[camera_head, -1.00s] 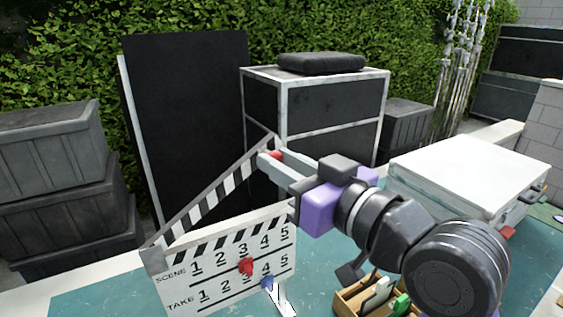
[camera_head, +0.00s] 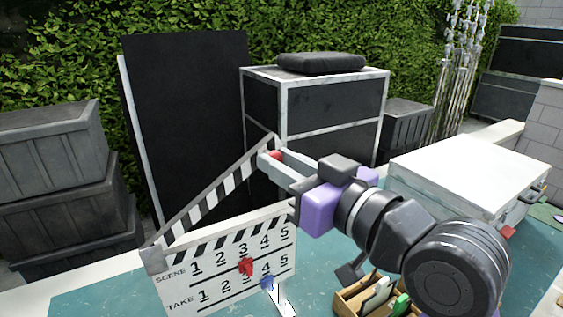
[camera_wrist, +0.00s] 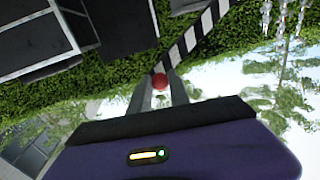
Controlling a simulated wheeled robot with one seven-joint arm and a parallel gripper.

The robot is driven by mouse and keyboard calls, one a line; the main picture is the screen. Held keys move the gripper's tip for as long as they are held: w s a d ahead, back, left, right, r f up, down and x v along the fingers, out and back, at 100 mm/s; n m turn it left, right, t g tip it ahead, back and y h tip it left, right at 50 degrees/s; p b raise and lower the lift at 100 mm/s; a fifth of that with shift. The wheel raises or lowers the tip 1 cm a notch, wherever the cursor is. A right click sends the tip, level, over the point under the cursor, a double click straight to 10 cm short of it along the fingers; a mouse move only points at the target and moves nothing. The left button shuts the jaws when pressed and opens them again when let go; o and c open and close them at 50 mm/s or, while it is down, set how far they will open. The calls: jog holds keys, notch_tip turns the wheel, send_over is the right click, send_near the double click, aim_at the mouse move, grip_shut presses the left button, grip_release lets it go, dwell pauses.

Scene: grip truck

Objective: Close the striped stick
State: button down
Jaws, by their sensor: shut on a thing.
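A clapperboard (camera_head: 222,268) stands on the teal table, its white face with SCENE and TAKE rows turned to me. Its striped stick (camera_head: 215,192) is hinged at the left and raised at an angle, so a wide wedge is open between it and the board. My gripper (camera_head: 272,157) is shut at the stick's upper right end, beside a red knob. In the wrist view the striped stick (camera_wrist: 190,45) runs up from between my fingertips, and the red knob (camera_wrist: 160,82) sits between the fingers.
A wooden box (camera_head: 347,303) with small items lies below my arm. A white case (camera_head: 470,175) stands at the right of the table. Black cases (camera_head: 315,110) and a dark panel (camera_head: 185,120) stand behind, with grey crates (camera_head: 50,150) at left.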

jog(key=w+d+f+m+t+b, duration=0.1)
jog(key=f+m+b, duration=0.5)
jog(key=f, duration=0.7)
jog(key=shift+w+d+m+y, duration=0.3)
jog(key=shift+w+d, duration=0.15)
jog(key=shift+d, duration=0.55)
jog(key=shift+f, duration=0.15)
jog(key=c, duration=1.2)
grip_release()
